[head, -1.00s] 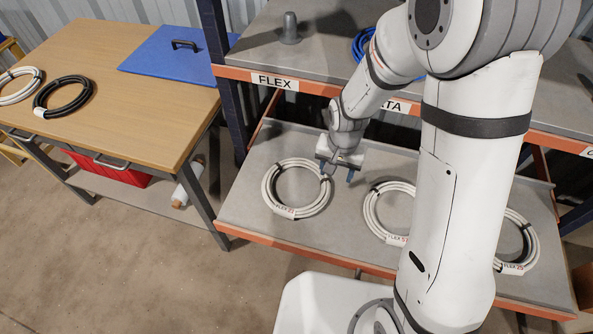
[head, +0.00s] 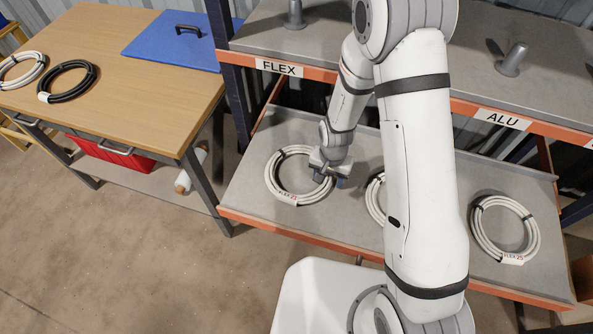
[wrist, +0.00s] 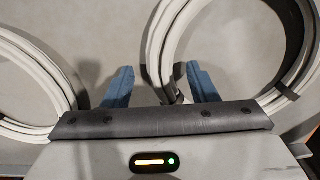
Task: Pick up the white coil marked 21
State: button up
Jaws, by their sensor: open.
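A white coil (head: 270,181) lies flat at the left of the grey lower shelf (head: 243,194). Its front label reads FLEX and a number starting with 2; the last digit is too small to be sure of. My gripper (head: 329,178) is open at this coil's right edge. In the wrist view the fingers (wrist: 160,88) stand apart, with the rim of the white coil (wrist: 153,50) passing between them near a dark tie. I cannot tell how far down they reach. A second white coil (head: 376,205) is partly hidden by my arm. A third white coil (head: 480,235), labelled FLEX 25, lies at the right.
The neighbouring coil (wrist: 30,65) is close to the left finger in the wrist view. An upper shelf (head: 400,92) with FLEX and ALU labels overhangs behind. A wooden table (head: 120,100) at left holds a black coil (head: 68,92), a white coil (head: 22,82) and a blue board (head: 160,45).

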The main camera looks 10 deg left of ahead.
jog(key=shift+c, duration=0.3)
grip_shut()
dwell(0.3)
